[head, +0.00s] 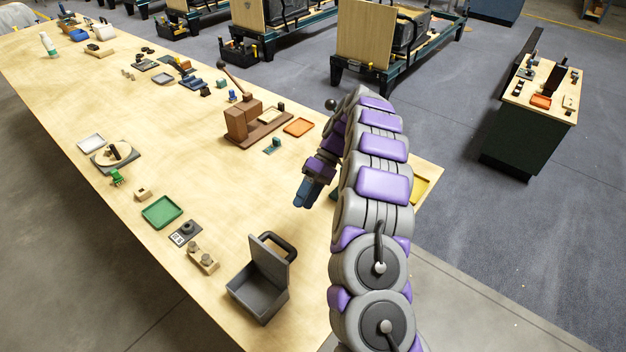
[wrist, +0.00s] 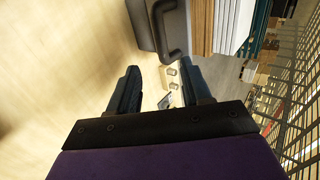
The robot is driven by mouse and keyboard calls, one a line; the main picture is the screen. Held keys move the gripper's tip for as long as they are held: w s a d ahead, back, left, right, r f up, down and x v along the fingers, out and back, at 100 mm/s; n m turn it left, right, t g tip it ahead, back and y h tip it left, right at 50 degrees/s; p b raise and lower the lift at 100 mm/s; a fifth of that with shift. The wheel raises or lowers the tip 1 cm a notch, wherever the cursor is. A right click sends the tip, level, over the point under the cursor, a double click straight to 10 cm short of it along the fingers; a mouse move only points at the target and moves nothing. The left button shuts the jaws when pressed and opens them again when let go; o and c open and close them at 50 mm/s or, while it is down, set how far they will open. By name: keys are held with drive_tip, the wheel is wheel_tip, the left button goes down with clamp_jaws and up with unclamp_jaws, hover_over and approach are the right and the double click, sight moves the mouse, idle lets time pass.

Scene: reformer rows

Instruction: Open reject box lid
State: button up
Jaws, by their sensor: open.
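The dark grey reject box (head: 255,296) sits on the table near the front edge. Its lid (head: 269,262) stands upright, tilted up from the box, and the inside of the box shows. A dark loop handle (head: 280,243) sticks out from the lid. My gripper (head: 306,194) is above the table, beyond the box in the head view, and apart from it. In the wrist view my gripper (wrist: 161,70) is open with nothing between its fingers. A dark handle (wrist: 172,32) on a grey panel shows just ahead of the fingertips.
The long wooden table (head: 120,80) holds a green tray (head: 162,212), a small wooden block with knobs (head: 203,260), a brown wooden fixture (head: 243,121) and an orange tray (head: 299,126). A yellow tray (head: 420,188) lies behind my arm. Table around the box is mostly clear.

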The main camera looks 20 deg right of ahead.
drive_tip(key=p+v, duration=0.4)
drive_tip(key=p, duration=0.1)
idle(0.5)
drive_tip(key=shift+r, duration=0.1)
idle(0.3)
drive_tip(key=s+a+r+m+t+h, duration=0.1)
drive_tip(key=s+a+r+m+h, duration=0.15)
drive_tip(key=s+r, duration=0.5)
drive_tip(key=s+a+r+m+h, duration=0.15)
drive_tip(key=s+a+r, duration=0.25)
drive_tip(key=s+r, duration=0.4)
drive_tip(key=s+f+m+t+h, duration=0.1)
drive_tip(key=s+h, duration=0.1)
drive_tip(key=s, duration=1)
drive_tip(key=s+d+f+m+t+h+b, duration=0.1)
drive_tip(key=s+h, duration=0.1)
drive_tip(key=s, duration=1)
drive_tip(key=shift+s+d+f+m+t+b, duration=0.3)
drive_tip(key=shift+f+m, duration=0.05)
drive_tip(key=shift+m, duration=0.05)
